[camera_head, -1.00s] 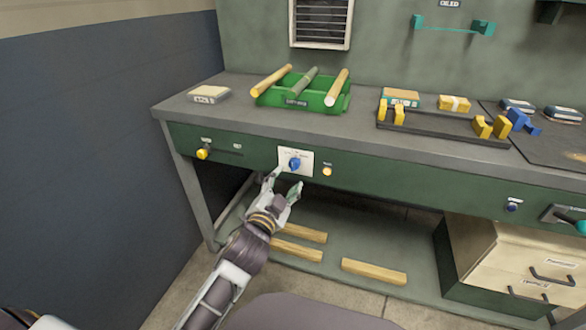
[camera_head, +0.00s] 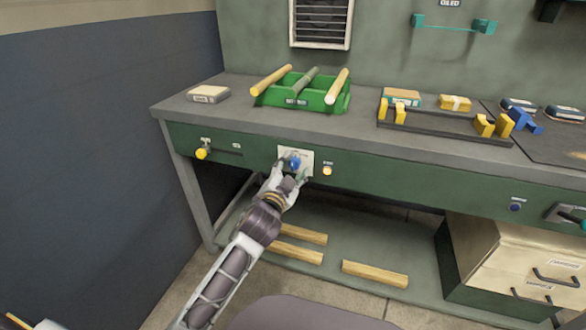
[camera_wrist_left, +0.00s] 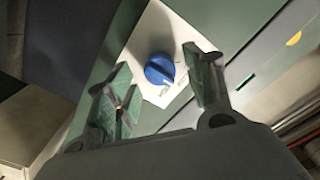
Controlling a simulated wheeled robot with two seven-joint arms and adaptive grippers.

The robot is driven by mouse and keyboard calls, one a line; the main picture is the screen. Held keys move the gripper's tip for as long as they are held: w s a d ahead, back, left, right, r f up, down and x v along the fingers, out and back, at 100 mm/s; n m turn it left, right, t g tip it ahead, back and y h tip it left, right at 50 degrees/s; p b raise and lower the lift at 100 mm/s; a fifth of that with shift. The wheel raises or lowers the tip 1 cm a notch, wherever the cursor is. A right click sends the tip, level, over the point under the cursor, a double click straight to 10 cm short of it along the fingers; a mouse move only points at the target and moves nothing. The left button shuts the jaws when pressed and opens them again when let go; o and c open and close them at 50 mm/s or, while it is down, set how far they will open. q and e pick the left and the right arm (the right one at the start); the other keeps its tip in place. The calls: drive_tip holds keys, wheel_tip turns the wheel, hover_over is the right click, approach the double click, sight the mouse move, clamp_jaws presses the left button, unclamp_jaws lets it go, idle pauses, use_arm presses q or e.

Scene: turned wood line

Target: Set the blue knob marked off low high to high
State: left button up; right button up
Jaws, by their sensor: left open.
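The blue knob (camera_head: 295,162) sits on a white plate (camera_head: 308,154) on the green front of the workbench. In the left wrist view the knob (camera_wrist_left: 159,69) shows with a pale pointer mark at its lower right edge; the plate's lettering is too small or hidden to read. My left gripper (camera_head: 291,170) is open in front of the knob, with one finger on each side of it. In the left wrist view its green fingertips (camera_wrist_left: 158,72) stand apart, and neither clearly touches the knob. My right gripper is not in view.
A green tray (camera_head: 312,98) with rods stands on the bench above. Wooden bars (camera_head: 374,273) lie on the shelf below.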

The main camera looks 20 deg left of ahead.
use_arm(q)
drive_tip(key=shift+w, duration=0.45)
drive_tip(key=shift+c, duration=0.2)
drive_tip(key=c, duration=1)
